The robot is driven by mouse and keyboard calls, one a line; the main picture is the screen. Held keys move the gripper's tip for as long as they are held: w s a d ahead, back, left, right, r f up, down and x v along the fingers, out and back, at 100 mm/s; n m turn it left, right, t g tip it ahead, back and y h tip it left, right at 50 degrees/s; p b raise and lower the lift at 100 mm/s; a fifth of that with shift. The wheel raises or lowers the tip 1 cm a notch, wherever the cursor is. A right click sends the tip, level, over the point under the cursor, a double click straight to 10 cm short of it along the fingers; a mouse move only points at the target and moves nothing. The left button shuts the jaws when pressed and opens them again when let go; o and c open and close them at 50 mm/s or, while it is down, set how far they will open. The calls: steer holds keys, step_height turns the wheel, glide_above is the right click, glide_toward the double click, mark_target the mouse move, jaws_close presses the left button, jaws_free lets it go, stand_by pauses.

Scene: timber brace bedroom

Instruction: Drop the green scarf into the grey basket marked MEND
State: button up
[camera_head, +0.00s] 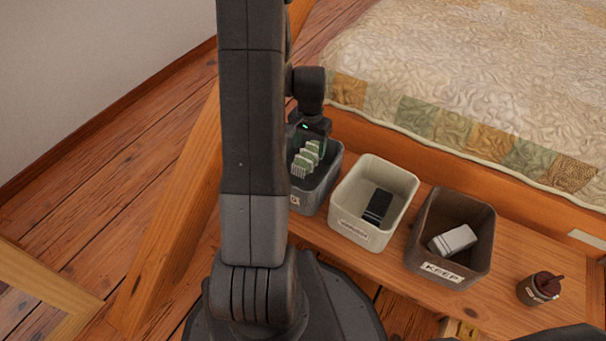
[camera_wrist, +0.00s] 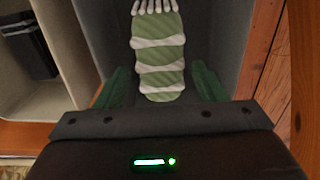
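The green scarf (camera_head: 305,160), with pale stripes and a white fringe, is inside the grey basket (camera_head: 322,187). The basket's label is partly hidden by my arm and I cannot read it. In the wrist view the scarf (camera_wrist: 160,60) lies between the grey walls (camera_wrist: 228,35), with its fringe at the top of the picture. My gripper (camera_head: 311,135) is over the back of this basket. In the wrist view its green fingers (camera_wrist: 161,78) are apart, with gaps between them and the scarf's sides. It looks open and not holding the scarf.
A cream basket (camera_head: 345,188) with a black folded item (camera_head: 377,206) stands right of the grey one. Further right is a brown basket (camera_head: 420,254) marked KEEP with a pale item (camera_head: 453,241), then a small brown jar (camera_head: 538,288). A quilted bed (camera_head: 470,70) is behind.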

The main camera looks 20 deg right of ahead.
steer(key=shift+o, duration=1.1)
step_height(320, 180, up, 14)
steer(key=p, duration=0.5)
steer(key=shift+f, duration=0.1)
step_height(320, 180, down, 14)
steer(key=b, duration=0.5)
steer(key=shift+f, duration=0.2)
step_height(320, 180, up, 3)
steer(key=shift+r+p, duration=0.1)
steer(key=shift+p, duration=0.9)
steer(key=shift+r+p, duration=0.55)
steer(key=shift+r, duration=0.2)
steer(key=shift+f, duration=0.15)
